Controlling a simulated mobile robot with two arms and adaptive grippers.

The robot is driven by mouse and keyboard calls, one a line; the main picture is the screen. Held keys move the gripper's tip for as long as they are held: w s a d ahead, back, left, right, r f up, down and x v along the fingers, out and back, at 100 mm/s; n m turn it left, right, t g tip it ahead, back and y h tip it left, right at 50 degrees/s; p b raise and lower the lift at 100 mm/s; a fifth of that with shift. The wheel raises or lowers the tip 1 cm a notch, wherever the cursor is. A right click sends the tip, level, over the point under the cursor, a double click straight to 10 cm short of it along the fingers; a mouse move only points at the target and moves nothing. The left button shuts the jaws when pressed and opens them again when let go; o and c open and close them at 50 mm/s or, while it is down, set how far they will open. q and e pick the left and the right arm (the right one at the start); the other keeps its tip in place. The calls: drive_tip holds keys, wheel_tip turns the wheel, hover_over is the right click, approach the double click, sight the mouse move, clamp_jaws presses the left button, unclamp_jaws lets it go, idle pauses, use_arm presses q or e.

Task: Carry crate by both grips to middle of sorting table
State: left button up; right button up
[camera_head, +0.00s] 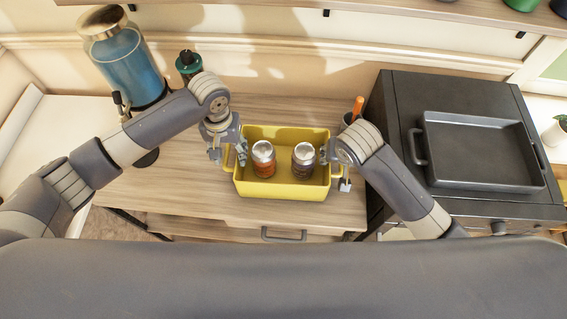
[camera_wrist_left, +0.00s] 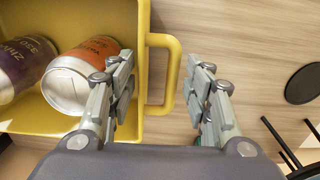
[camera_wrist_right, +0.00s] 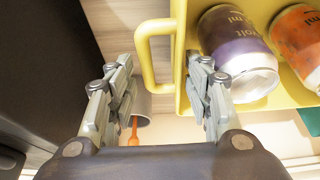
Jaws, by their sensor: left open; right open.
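A yellow crate (camera_head: 282,188) stands on the wooden table (camera_head: 180,190). It holds an orange can (camera_head: 263,160) and a purple can (camera_head: 303,161), both upright. My left gripper (camera_head: 227,152) is at the crate's left side, open. In the left wrist view, its fingers (camera_wrist_left: 160,95) lie on either side of the yellow left grip (camera_wrist_left: 174,75), one finger over the crate's inside. My right gripper (camera_head: 336,172) is at the right side, open. In the right wrist view, its fingers (camera_wrist_right: 160,95) straddle the yellow right grip (camera_wrist_right: 145,55). Contact with either grip cannot be told.
A large blue bottle (camera_head: 130,65) and a green-and-black bottle (camera_head: 188,65) stand at the back left. A dark cabinet with a grey tray (camera_head: 485,155) is on the right. A cup with an orange item (camera_head: 357,105) stands behind my right gripper. A drawer handle (camera_head: 284,236) is in front.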

sight(231, 157)
use_arm(q)
drive_tip(key=shift+f, duration=1.8)
use_arm(e)
drive_tip(key=shift+x, duration=1.8)
use_arm(q)
drive_tip(key=shift+c, duration=0.6)
use_arm(e)
drive_tip(key=shift+c, duration=0.6)
use_arm(q)
clamp_jaws()
use_arm(e)
clamp_jaws()
use_arm(q)
drive_tip(key=shift+r, duration=0.1)
use_arm(e)
drive_tip(key=shift+r, duration=0.15)
